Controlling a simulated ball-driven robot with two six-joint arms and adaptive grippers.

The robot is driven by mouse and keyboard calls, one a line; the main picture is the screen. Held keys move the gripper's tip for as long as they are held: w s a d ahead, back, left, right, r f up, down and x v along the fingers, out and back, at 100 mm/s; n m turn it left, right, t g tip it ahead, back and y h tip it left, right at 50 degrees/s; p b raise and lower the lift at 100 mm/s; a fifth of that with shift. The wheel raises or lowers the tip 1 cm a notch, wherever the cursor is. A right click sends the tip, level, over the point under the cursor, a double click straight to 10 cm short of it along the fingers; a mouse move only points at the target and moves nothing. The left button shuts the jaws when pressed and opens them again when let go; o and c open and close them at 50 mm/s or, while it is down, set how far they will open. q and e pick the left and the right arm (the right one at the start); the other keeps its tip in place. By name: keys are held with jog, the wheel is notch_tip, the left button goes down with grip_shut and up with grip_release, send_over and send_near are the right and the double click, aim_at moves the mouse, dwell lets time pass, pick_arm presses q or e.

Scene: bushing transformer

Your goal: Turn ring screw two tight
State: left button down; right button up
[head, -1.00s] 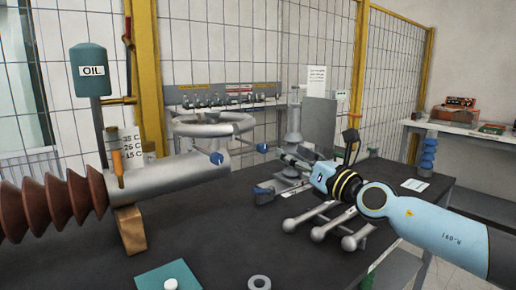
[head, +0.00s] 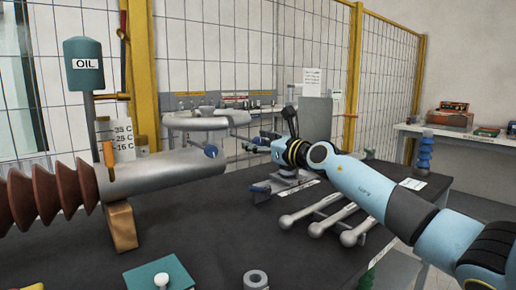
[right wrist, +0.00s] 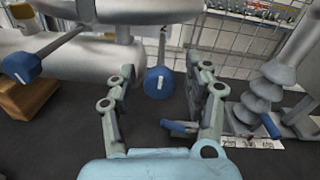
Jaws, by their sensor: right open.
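A grey metal ring (head: 208,121) sits on the end of the large grey cylinder (head: 160,170). Blue-ended screws hang around it, one (head: 211,151) left of my right gripper (head: 256,145) in the head view. In the right wrist view, one blue-ended screw (right wrist: 158,82) shows between the open fingers of my right gripper (right wrist: 161,72), and another (right wrist: 22,65) is at the left. The fingers show no clear contact with the nearer screw; its exact depth is hard to tell. My left gripper is not in view.
Brown ribbed bushing (head: 45,195) and oil tank (head: 84,64) are at the left. Several metal rods with ball ends (head: 322,215) lie on the dark table (head: 220,225). A grey ribbed part (right wrist: 262,88) stands close right of the fingers. A teal block (head: 160,275) is in front.

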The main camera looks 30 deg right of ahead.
grip_shut()
dwell(0.4)
jog(key=shift+r, duration=0.1)
